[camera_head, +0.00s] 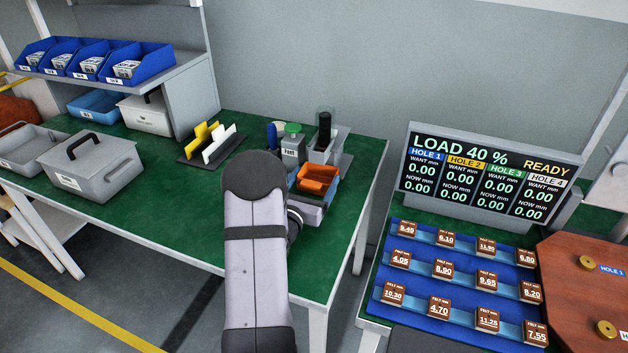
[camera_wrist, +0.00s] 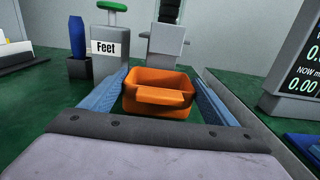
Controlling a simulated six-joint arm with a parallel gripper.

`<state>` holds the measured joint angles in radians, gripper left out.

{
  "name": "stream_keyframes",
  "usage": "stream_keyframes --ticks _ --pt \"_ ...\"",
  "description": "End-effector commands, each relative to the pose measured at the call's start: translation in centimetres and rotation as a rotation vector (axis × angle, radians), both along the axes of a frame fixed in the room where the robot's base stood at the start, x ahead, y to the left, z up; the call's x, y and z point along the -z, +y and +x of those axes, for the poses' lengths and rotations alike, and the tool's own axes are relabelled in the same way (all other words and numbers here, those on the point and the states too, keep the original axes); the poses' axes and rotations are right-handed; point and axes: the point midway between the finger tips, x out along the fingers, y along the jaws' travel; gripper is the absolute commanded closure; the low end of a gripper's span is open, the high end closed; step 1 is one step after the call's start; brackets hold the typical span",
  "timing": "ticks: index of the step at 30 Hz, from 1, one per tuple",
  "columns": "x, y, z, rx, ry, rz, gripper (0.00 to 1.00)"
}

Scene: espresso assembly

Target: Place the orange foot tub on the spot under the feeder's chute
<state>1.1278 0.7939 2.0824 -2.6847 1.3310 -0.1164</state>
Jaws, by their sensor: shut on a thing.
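The orange foot tub (camera_wrist: 158,97) is an open, empty-looking small bin with a front lip. It also shows in the head view (camera_head: 318,178), at the back right of the green table. My gripper (camera_wrist: 160,100) is shut on the tub, with a blue finger along each side of it. I cannot tell whether the tub touches the table. The feeder (camera_wrist: 107,50) is a grey box labelled "Feet" with a green knob, behind and left of the tub. It also shows in the head view (camera_head: 293,150). The chute and the spot under it cannot be made out.
A grey device with a black cylinder (camera_head: 324,132) stands right behind the tub. A blue cylinder in a dark holder (camera_wrist: 77,45) stands left of the feeder. A rack with yellow and white plates (camera_head: 210,145) is further left. The table's right edge is close.

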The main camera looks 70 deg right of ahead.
Motion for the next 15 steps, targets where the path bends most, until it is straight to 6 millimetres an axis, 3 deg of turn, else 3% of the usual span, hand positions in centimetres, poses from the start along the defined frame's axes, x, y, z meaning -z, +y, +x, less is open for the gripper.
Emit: stream_keyframes --ticks 14,15 --pt "0.73 0.0 0.02 -0.001 -0.001 -0.002 0.52" --pt "0.75 0.01 0.02 0.0 0.0 -0.001 0.16"
